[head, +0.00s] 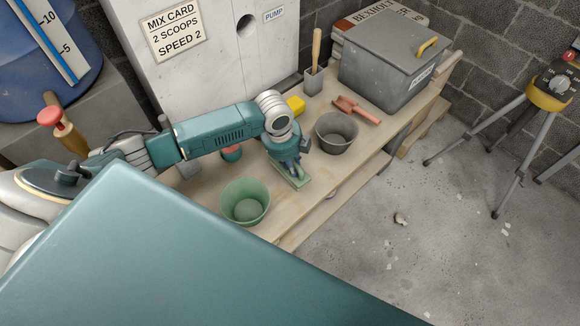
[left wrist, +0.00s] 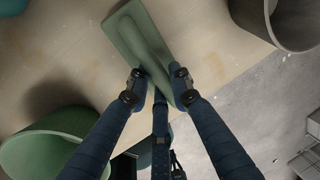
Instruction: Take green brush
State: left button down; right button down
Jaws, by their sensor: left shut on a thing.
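The green brush (head: 297,183) is at the front part of the wooden bench in the head view, just right of the green bucket. In the left wrist view the green brush (left wrist: 134,36) lies slanted between the fingertips, with a raised ridge along it. My left gripper (head: 289,168) is shut on it, one finger on each side, as the left wrist view shows (left wrist: 156,84). I cannot tell whether the brush touches the bench top. The gripper hides part of the brush in the head view. My right gripper is not in view.
A green bucket (head: 245,219) stands left of the brush and a grey bucket (head: 337,146) to its right. A red scoop-like tool (head: 357,110), a yellow block (head: 296,104) and a grey lidded box (head: 380,75) are farther back. The bench's front edge is close.

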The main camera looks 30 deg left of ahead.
pick_arm(q)
notch_tip(320, 180, up, 20)
dwell(0.6)
dwell(0.5)
